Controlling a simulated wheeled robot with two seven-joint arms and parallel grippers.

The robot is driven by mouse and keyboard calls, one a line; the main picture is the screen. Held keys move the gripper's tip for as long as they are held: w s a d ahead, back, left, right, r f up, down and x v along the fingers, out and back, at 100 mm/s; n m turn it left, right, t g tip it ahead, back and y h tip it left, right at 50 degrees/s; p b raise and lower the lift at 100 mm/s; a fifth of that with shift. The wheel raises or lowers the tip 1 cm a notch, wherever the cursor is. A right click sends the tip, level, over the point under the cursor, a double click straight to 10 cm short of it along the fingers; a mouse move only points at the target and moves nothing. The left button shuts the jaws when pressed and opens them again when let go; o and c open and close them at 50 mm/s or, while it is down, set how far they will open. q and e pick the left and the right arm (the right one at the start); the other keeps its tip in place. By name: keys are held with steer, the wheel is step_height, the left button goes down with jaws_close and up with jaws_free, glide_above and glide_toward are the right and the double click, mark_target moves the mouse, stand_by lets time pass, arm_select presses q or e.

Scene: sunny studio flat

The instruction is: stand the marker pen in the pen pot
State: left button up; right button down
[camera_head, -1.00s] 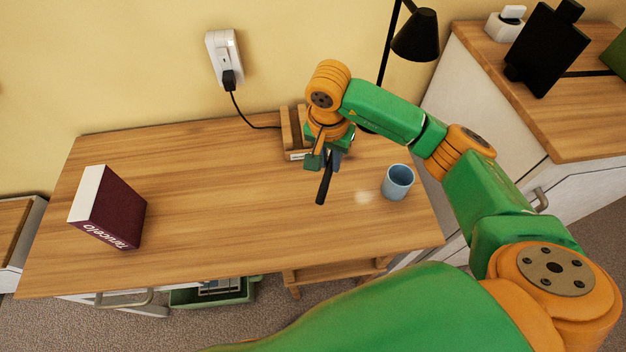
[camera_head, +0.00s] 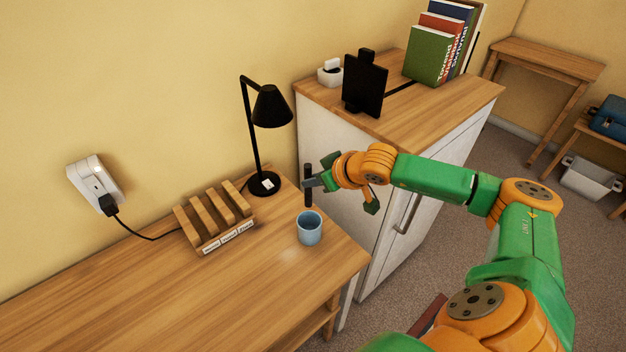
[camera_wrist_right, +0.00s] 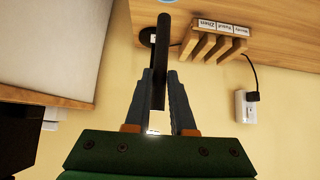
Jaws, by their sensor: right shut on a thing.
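The black marker pen (camera_head: 308,190) is held roughly upright at its middle by my right gripper (camera_head: 311,183). In the head view the pen appears just behind and above the blue pen pot (camera_head: 310,230), and apart from it. The pot stands upright on the desk near its right end, and its mouth faces up. In the right wrist view the pen (camera_wrist_right: 164,50) sits between the two grey fingers of the right gripper (camera_wrist_right: 160,78) and sticks out past their tips. My left gripper is not in view.
A black desk lamp (camera_head: 264,183) and a slatted wooden rack (camera_head: 225,237) with labels stand behind and left of the pot. A white cabinet (camera_head: 335,150) with a wooden top rises right of the desk. The desk's front left (camera_head: 170,310) is clear.

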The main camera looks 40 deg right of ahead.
step_height(320, 180, down, 11)
steer(key=b, duration=0.9)
steer(key=shift+r, duration=0.2)
steer(key=c, duration=0.7)
jaws_free()
steer(key=shift+s, duration=0.1)
steer(key=b+v, duration=0.1)
steer(key=v, duration=0.6)
steer(key=shift+b, duration=0.4)
